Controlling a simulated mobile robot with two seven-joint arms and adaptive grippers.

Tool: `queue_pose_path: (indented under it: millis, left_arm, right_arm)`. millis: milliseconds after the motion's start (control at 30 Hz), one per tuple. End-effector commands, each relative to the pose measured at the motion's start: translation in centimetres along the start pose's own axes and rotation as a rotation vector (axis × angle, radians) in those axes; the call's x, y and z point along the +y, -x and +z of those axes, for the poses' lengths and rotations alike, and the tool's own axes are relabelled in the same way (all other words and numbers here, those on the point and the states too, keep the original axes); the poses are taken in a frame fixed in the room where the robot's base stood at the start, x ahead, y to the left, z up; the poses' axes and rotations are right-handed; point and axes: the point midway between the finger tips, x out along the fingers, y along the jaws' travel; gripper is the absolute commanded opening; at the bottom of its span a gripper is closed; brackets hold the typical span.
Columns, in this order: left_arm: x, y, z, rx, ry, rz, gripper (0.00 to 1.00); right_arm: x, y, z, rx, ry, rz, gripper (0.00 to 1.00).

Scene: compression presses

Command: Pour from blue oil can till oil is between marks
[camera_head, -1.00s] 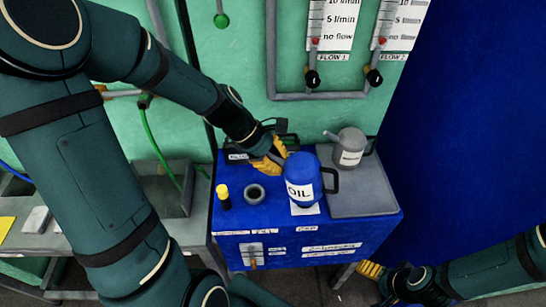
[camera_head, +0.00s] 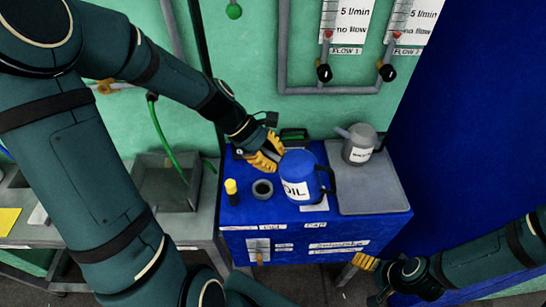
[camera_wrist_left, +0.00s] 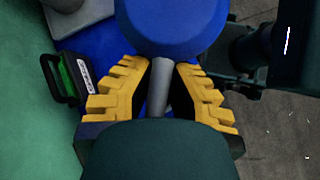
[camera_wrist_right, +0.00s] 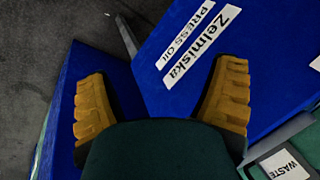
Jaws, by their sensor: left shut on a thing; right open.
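The blue oil can (camera_head: 303,178), labelled OIL with a black handle on its right, is over the top of the blue tank (camera_head: 292,215). It leans slightly left. My left gripper (camera_head: 270,152) is shut on its grey spout (camera_wrist_left: 158,85), seen between the yellow fingers in the left wrist view. A dark round filler opening (camera_head: 263,189) lies left of the can. A small white level gauge (camera_head: 259,247) is on the tank's front; its marks and oil level are too small to read. My right gripper (camera_head: 366,262) is open and empty near the tank's front right.
A yellow-topped black plug (camera_head: 231,191) stands left of the opening. A grey waste can (camera_head: 360,145) is on the grey plate (camera_head: 375,190) at right. A black-and-green item (camera_head: 293,136) lies behind the oil can. Flow tubes hang on the wall behind.

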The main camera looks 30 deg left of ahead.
Motion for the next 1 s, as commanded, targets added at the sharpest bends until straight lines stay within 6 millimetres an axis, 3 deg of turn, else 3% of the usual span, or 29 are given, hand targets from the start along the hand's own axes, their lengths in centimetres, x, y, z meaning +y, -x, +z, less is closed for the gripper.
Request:
queue_pose_path:
  millis: [700,1000]
  left_arm:
    - [-0.6,-3.4,-2.2,-0.334,0.044,0.03,0.0]
    - [-0.9,-4.9,-3.4,-0.517,0.069,0.045,0.0]
  right_arm:
    - [2.0,-5.3,2.5,-0.05,0.014,-0.005,0.85]
    - [2.9,-7.5,2.3,-0.038,0.016,-0.004,0.85]
